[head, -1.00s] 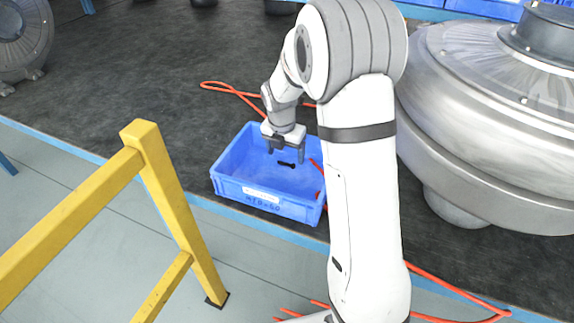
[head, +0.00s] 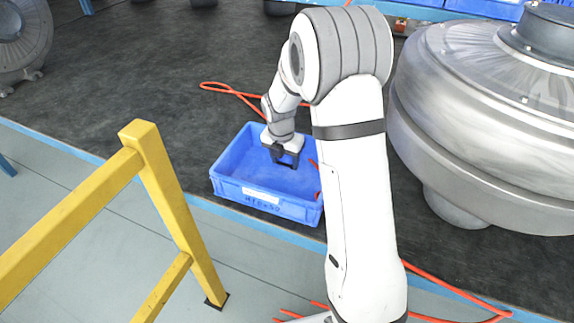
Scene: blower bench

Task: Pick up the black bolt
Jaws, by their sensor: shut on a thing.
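My gripper (head: 286,165) is low inside the blue bin (head: 228,190), near the bin's floor. Its jaws are shut on the black bolt (head: 287,166), which shows only as a dark bar between the fingertips and is hard to tell apart from the dark fingers. The bin stands on the dark mat, with a white label on its front wall.
A yellow railing (head: 150,165) stands at the front left. A large silver blower housing (head: 470,110) is at the right, and another housing (head: 22,40) at the far left. An orange cable (head: 228,88) lies behind the bin. The dark mat left of the bin is clear.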

